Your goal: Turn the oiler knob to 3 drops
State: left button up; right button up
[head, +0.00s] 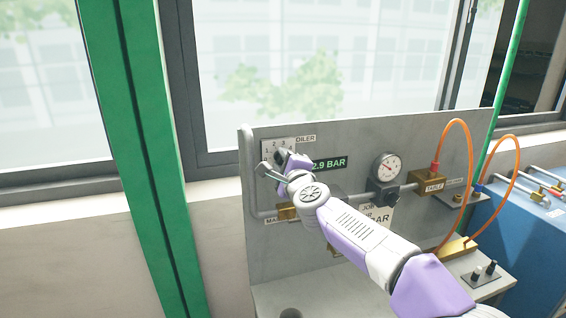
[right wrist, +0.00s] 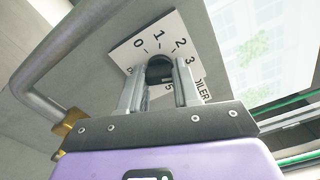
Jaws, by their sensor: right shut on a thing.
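The oiler dial is a white plate (head: 270,147) at the upper left of the grey panel, labelled OILER. In the right wrist view the plate (right wrist: 125,52) shows the numbers 0, 1, 2 and 3, with others partly covered. The dark round oiler knob (right wrist: 159,68) sits at its middle. My right gripper (right wrist: 159,85) is shut on the knob, one finger on each side. In the head view my right gripper (head: 276,163) covers much of the dial. I cannot tell which number the knob points to. My left gripper is not in view.
A green readout (head: 328,164) shows 2.9 BAR. A round gauge (head: 387,168) and a brass TABLE block (head: 428,185) with an orange hose are further right. A grey pipe (right wrist: 58,62) runs close beside the dial. A blue unit (head: 525,235) stands at the right.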

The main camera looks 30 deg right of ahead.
jog(key=o, duration=1.1)
jog(key=shift+c, duration=0.2)
jog(key=shift+s, duration=0.1)
jog(key=v, duration=0.7)
jog(key=shift+s, duration=0.2)
